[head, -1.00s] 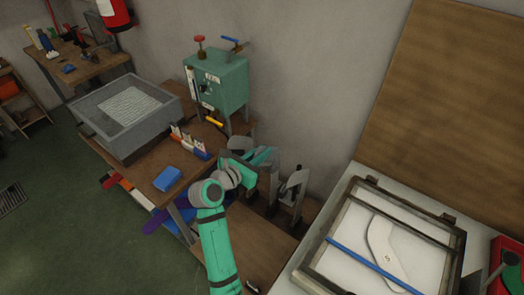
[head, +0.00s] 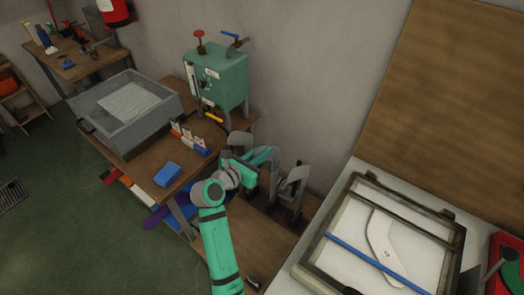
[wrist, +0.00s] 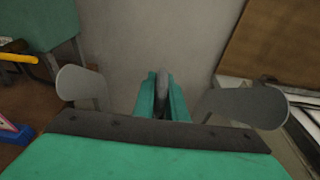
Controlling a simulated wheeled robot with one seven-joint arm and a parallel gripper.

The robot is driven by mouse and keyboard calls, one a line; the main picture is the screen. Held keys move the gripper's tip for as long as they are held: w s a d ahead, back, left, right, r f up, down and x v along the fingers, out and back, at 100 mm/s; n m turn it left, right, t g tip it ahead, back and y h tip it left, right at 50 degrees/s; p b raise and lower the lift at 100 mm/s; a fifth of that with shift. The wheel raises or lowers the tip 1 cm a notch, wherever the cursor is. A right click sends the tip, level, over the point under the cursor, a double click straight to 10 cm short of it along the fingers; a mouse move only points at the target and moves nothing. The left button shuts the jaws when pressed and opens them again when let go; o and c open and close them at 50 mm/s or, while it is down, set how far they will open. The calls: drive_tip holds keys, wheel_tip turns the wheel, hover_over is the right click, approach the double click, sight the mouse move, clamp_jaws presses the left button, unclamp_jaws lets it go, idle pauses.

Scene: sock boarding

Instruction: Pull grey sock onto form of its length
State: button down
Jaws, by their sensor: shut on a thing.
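My gripper (head: 264,156) is shut on a dark grey thing, which looks like the grey sock (wrist: 162,79), upright between the green fingers in the wrist view. Its lower part is hidden by my gripper. A light grey foot-shaped form (wrist: 82,84) stands to the left of the fingers, and another form (wrist: 243,104) stands to the right. In the head view, one form (head: 240,140) shows behind my gripper and another (head: 294,174) stands to its right. Neither visible form has a sock on it. Whether a form stands directly below the sock is hidden.
A green cabinet (head: 222,76) with valves stands behind on the wooden bench. A framed board (head: 350,235) sits on the right table. A wall is close behind.

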drive_tip(key=shift+f, duration=0.1)
drive_tip(key=c, duration=1.7)
unclamp_jaws()
drive_tip(key=v, duration=1)
drive_tip(key=shift+s+a, duration=0.2)
drive_tip(key=shift+s, duration=0.15)
